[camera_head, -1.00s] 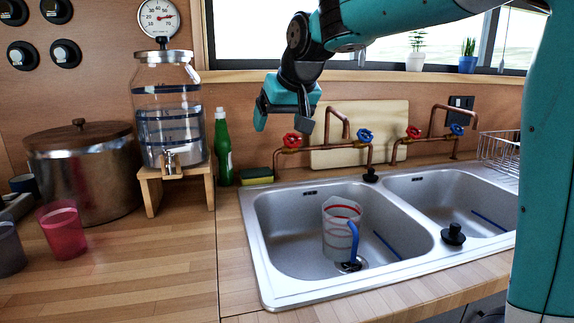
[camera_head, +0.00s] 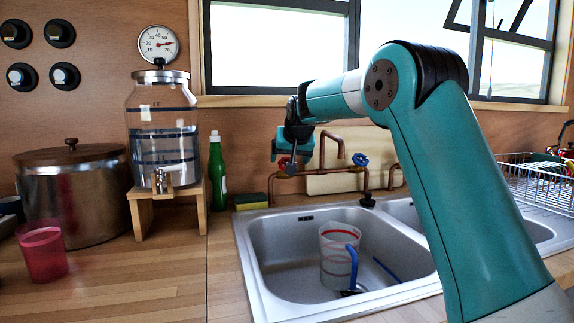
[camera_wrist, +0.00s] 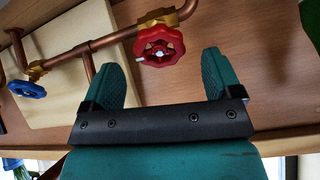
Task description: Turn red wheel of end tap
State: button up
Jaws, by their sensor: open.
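The red wheel (camera_wrist: 159,45) sits on a brass valve of the copper tap in the wrist view. In the head view the red wheel (camera_head: 291,168) is partly hidden by my gripper (camera_head: 293,160). In the wrist view my gripper (camera_wrist: 163,62) is open, with one teal finger to each side of the red wheel. The wheel shows between and just beyond the fingertips; contact is not visible. The same tap's blue wheel (camera_wrist: 27,89) is to the left, and it also shows in the head view (camera_head: 360,161).
The double sink (camera_head: 285,240) lies below the tap, with a clear jug (camera_head: 334,262) in the left basin. A green bottle (camera_head: 217,175), a sponge (camera_head: 251,201) and a glass dispenser (camera_head: 163,125) stand to the left. A cutting board (camera_head: 330,182) leans behind the tap.

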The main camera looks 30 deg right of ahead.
aim_at(287, 161)
jog(key=shift+x, duration=1.9)
jog(key=c, duration=0.9)
jog(key=shift+n, duration=0.3)
jog(key=n+p, duration=0.2)
jog(key=n, duration=0.1)
jog(key=shift+r+y, duration=0.1)
jog(key=shift+y, duration=0.2)
jog(key=shift+a+n+p, duration=0.1)
jog(key=shift+n+p, duration=0.9)
jog(key=shift+n, duration=1.1)
jog(key=shift+y, duration=0.3)
